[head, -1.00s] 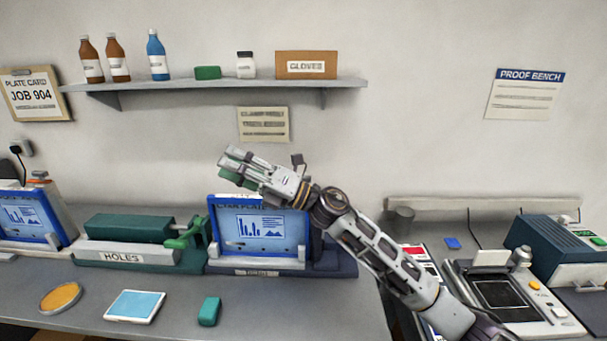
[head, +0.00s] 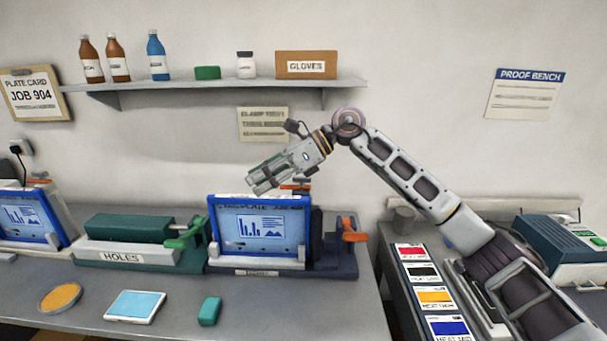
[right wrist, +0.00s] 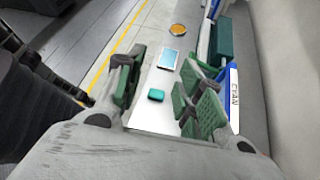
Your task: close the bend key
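No label that I can read says "bend". A dark navy base unit (head: 332,268) holds a blue-framed cyan plate (head: 259,232) upright. An orange lever (head: 352,231) stands raised at the unit's right end. A small orange part (head: 296,187) shows above the plate's top edge, partly behind my right gripper. My right gripper (head: 262,183) hangs above the plate's upper left part, pointing down and left, touching no lever that I can see. In the right wrist view its two green-padded fingers (right wrist: 165,80) are apart with nothing between them. My left gripper is out of view.
A green unit marked HOLES (head: 122,257) with a green lever (head: 186,235) stands left of the navy unit. A teal block (head: 209,311), a cyan pad (head: 135,306) and a yellow disc (head: 60,298) lie in front. A shelf (head: 220,86) runs above.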

